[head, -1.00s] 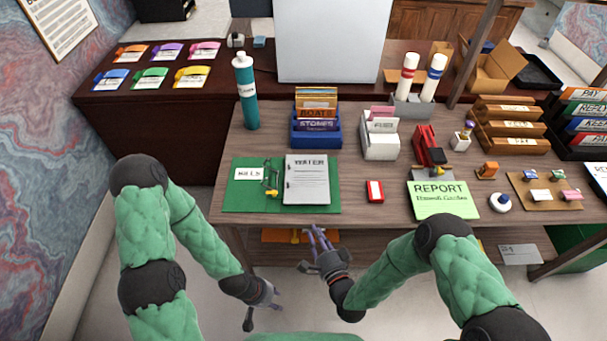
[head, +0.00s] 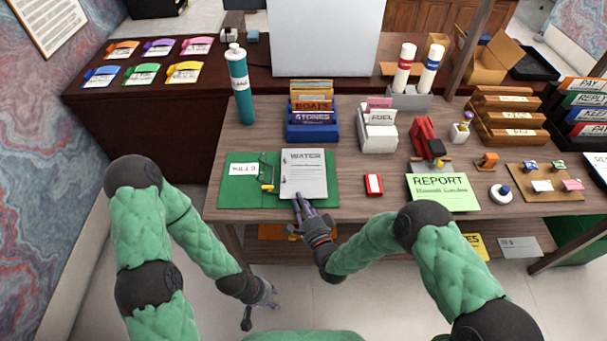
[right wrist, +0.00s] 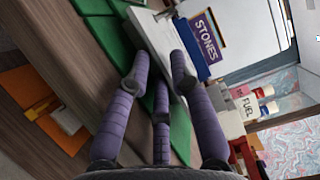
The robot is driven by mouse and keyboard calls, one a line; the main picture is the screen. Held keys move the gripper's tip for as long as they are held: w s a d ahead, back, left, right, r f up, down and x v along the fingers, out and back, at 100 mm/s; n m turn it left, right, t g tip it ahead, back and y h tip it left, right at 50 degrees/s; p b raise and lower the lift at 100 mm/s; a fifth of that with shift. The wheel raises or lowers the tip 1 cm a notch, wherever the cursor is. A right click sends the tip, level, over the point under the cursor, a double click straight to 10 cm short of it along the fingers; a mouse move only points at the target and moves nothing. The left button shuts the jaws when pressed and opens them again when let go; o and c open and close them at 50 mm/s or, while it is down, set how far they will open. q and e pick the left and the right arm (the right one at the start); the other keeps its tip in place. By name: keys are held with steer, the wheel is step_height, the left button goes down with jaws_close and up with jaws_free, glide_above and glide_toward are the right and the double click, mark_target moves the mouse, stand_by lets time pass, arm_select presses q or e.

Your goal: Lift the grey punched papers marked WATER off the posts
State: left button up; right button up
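The grey punched papers marked WATER (head: 304,172) lie flat on the right half of an open green folder (head: 225,193). A metal arch mechanism with a yellow part (head: 267,174) stands along their left edge; whether the posts pass through the holes is too small to tell. My right gripper (head: 305,207) is at the papers' near edge, its purple fingers apart. In the right wrist view, the pale sheet edge (right wrist: 153,38) shows between and beyond the spread fingers (right wrist: 160,75); contact is unclear. My left gripper (head: 266,297) hangs low in front of the desk, fingers apart and empty.
Behind the folder stand a blue file box (head: 313,130) and a teal bottle (head: 240,85). To the right are a red-and-white block (head: 373,185), a green REPORT sheet (head: 441,193) and a white FUEL box (head: 378,132). A strip of desk right of the folder is clear.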

steer(key=shift+w+a, duration=0.2)
steer(key=shift+w, duration=0.35)
jaws_close()
steer(key=shift+r, duration=0.15)
